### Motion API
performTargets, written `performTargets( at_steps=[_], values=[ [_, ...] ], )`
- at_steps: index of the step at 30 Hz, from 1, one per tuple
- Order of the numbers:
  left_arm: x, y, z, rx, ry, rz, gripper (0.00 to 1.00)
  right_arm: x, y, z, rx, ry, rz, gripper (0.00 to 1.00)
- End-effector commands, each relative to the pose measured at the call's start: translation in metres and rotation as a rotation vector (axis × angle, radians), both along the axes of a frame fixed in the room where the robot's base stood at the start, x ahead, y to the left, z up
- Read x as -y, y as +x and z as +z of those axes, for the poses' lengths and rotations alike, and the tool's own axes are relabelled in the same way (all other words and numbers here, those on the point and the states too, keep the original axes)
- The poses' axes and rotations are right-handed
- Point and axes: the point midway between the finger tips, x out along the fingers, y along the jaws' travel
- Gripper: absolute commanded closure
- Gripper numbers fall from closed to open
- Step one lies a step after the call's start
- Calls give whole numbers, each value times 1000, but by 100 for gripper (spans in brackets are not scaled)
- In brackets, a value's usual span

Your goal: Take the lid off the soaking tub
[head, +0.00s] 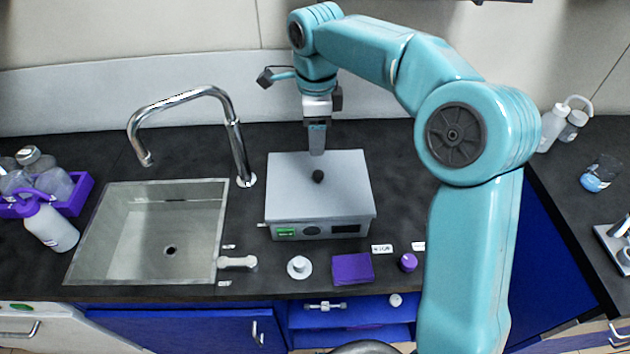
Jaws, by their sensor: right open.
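The soaking tub (290,229) is a grey box with a green display on its front, standing on the dark counter right of the sink. Its flat grey lid (345,190) lies on top, with a small black knob (318,177) in the middle. My right gripper (317,150) points down above the back part of the lid, a little beyond the knob in the picture. It is open and empty, seen edge-on, and appears apart from the knob; its exact height is hard to tell. My left gripper is out of view.
A steel sink (150,235) with a tall curved faucet (238,150) is left of the tub. A white stand (299,267), a purple block (352,269) and a purple-capped item (408,262) line the front edge. Bottles sit in a purple tray (78,192) at far left.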

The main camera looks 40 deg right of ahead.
Motion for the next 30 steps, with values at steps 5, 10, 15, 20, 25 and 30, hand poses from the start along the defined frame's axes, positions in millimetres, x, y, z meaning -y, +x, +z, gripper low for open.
performTargets(
  at_steps=[5, 10, 15, 20, 25, 30],
  values=[
    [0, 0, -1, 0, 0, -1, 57, 0, -1, -38, -4, 0, 0, 44],
    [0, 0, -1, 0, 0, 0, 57, -1, 0, -53, -1, 0, 1, 44],
    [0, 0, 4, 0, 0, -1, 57, 2, 0, -72, -6, -1, 1, 44],
    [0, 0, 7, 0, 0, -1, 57, 2, 1, -97, -4, 0, 1, 44],
    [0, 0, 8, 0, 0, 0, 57, 3, 2, -106, -1, 1, 0, 44],
    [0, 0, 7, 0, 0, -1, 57, 3, 2, -106, 0, 0, 1, 50]
  ],
)
